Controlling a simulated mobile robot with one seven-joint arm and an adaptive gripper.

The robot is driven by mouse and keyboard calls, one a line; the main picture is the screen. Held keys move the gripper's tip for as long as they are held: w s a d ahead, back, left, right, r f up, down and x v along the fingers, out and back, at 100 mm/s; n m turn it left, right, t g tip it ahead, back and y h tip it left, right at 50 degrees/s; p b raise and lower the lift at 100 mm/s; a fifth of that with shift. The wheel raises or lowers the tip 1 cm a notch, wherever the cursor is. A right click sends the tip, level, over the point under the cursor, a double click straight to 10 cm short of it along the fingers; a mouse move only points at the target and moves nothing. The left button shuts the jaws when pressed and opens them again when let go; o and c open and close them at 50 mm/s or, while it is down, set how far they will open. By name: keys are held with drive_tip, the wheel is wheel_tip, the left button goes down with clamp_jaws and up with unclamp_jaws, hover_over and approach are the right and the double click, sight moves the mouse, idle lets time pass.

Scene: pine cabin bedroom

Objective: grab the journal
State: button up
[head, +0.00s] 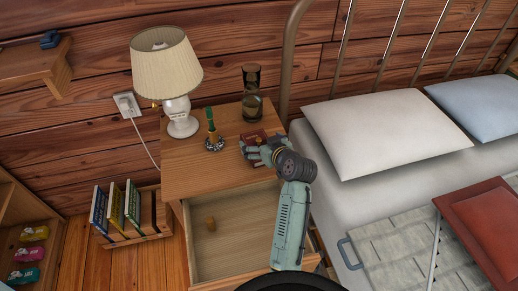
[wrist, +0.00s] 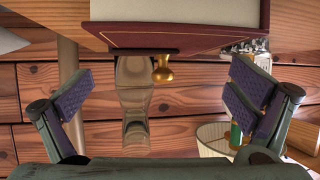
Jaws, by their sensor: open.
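The journal is a dark red book (head: 254,136) lying on top of the wooden nightstand, close to its right edge. In the wrist view its dark red cover (wrist: 200,36) with a gold line spans the top of the picture, beside a pale cream part. A small brass knob-like piece (wrist: 162,70) shows at its edge; I cannot tell whether it belongs to the book. My gripper (head: 262,152) is at the near side of the journal and partly covers it. In the wrist view the gripper (wrist: 160,92) is open, its fingers wide apart with nothing held between them.
A glass carafe (head: 252,108) stands behind the journal. A small cactus-like plant (head: 212,138) and a lamp (head: 166,70) stand to its left. The nightstand's drawer (head: 240,235) is pulled open under my arm. The bed (head: 345,190) is close on the right.

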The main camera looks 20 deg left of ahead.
drive_tip(key=x, duration=0.2)
drive_tip(key=b+x, duration=0.1)
drive_tip(key=x, duration=0.2)
drive_tip(key=shift+r+b, duration=0.25)
drive_tip(key=shift+b, duration=0.05)
drive_tip(key=shift+c, duration=0.5)
drive_tip(key=c, duration=1.3)
drive_tip(key=shift+c, duration=0.7)
drive_tip(key=shift+r, duration=0.15)
